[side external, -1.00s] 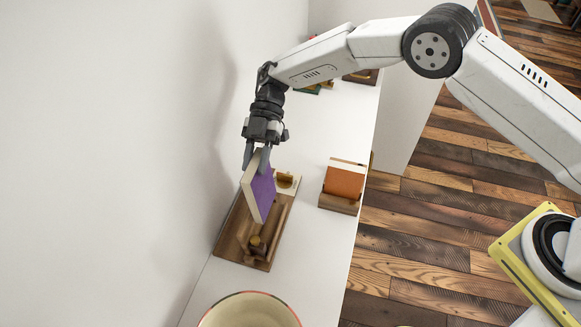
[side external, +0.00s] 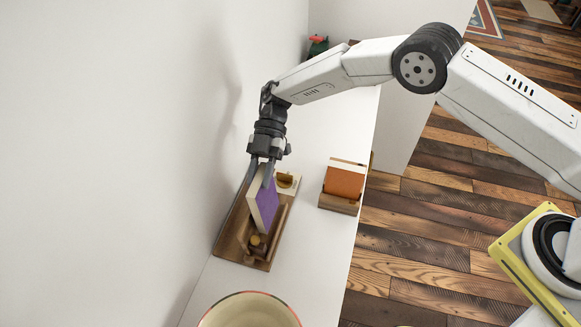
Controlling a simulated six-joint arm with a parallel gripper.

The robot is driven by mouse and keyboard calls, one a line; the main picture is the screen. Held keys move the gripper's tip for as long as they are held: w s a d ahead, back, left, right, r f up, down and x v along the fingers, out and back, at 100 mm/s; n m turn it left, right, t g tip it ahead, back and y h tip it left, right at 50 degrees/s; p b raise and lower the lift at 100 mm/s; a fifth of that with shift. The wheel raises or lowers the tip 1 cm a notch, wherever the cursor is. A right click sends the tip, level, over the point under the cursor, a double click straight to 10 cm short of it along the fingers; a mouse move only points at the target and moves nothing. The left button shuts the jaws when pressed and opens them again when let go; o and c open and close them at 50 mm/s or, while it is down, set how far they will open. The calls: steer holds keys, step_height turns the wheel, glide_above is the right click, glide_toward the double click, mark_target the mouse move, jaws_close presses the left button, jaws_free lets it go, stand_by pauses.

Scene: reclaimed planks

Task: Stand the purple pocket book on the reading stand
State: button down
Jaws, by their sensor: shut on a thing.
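The purple pocket book (side external: 265,207) is upright, its purple cover facing right and its pale page edge facing the camera. My gripper (side external: 262,172) is shut on its upper edge from above. The book is over the wooden reading stand (side external: 231,240), between its back part and the front ledge. Whether its lower edge touches the stand is hard to tell. A small round wooden knob (side external: 256,241) shows on the stand in front of the book. The far part of the stand is partly hidden by the book and gripper.
An orange book (side external: 345,181) rests on another wooden holder to the right. A small cream piece with a round wooden part (side external: 287,182) is just behind the purple book. A cream bowl (side external: 249,311) stands at the front. A wall rises on the left.

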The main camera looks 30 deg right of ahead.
steer(key=shift+s+d+f, duration=0.1)
steer(key=shift+f, duration=1.85)
steer(key=shift+c, duration=0.2)
jaws_free()
steer(key=shift+w+a+r, duration=0.15)
steer(key=shift+r, duration=1.85)
steer(key=shift+w+a+r, duration=0.1)
steer(key=shift+r, duration=1.85)
steer(key=shift+r, duration=0.1)
